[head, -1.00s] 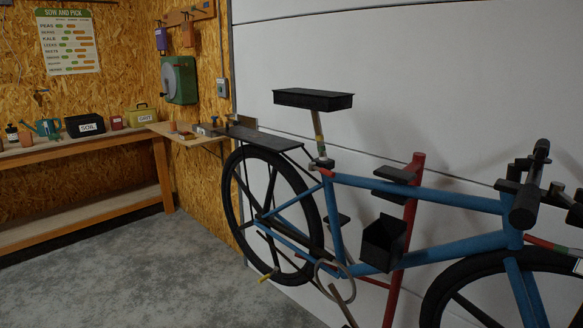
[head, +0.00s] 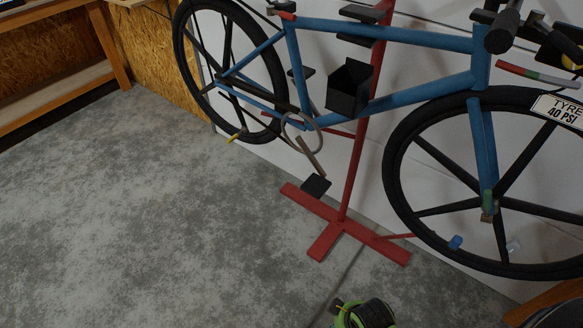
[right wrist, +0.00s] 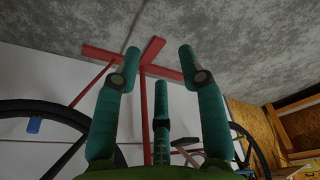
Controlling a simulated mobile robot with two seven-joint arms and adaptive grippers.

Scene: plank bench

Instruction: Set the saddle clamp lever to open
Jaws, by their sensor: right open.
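The blue bicycle (head: 425,37) hangs on a red stand in the head view. The saddle and most of the seat post are above the top edge. A small red piece (head: 287,15) shows at the top of the seat tube, where the saddle clamp is; it is too small to tell the lever's setting. My right gripper (right wrist: 160,66) has its three teal fingers spread apart and empty in the right wrist view. The stand and wheels are beyond it, and it is well away from the clamp. My left gripper is in neither view.
The red stand base (head: 345,228) spreads on the grey floor, with a black pedal (head: 316,184) above it. The front wheel (head: 396,196) carries a tyre tag (head: 558,110). A wooden bench (head: 60,87) stands far left. The floor at left is clear.

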